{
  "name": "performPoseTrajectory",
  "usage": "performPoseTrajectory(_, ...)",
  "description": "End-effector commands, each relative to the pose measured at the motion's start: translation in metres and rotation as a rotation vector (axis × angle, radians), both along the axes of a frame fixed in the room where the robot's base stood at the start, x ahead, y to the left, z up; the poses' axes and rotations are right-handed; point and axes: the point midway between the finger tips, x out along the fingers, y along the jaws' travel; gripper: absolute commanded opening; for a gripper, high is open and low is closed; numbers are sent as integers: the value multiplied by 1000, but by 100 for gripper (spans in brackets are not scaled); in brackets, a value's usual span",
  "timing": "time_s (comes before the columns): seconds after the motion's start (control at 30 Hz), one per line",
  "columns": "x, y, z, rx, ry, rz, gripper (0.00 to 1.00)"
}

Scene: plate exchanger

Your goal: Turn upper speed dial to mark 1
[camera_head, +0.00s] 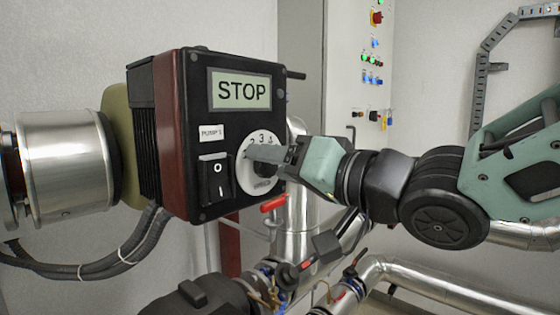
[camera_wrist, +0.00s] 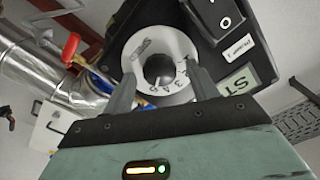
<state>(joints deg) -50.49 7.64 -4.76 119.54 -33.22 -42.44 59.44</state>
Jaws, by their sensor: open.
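The speed dial, a white numbered disc (camera_head: 246,173) with a black knob, is on the front of the black pump control box (camera_head: 229,132), below its display. It is the only dial I can see. In the wrist view the disc (camera_wrist: 171,35) surrounds the dark round knob (camera_wrist: 160,68); the marks 2, 3 and 4 show. My gripper (camera_head: 268,155) is at the dial from the right and hides part of it. In the wrist view my gripper (camera_wrist: 163,78) is open, one finger on each side of the knob. Contact and the knob's pointing direction cannot be told.
The display (camera_head: 241,91) reads STOP. A black rocker switch (camera_head: 214,180) sits left of the dial, under a small pump label (camera_head: 211,133). A red-handled valve (camera_head: 272,204) and pipes lie below. A grey cabinet (camera_head: 358,90) with lit lamps stands behind.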

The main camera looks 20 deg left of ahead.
Motion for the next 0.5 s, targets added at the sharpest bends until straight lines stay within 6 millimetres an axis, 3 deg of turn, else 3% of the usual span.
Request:
performPoseTrajectory(0.13, 0, 0, 0, 0, 0, 0, 59)
performPoseTrajectory(0.3, 0, 0, 0, 0, 0, 0, 14)
performPoseTrajectory(0.5, 0, 0, -1, -2, -5, 0, 14)
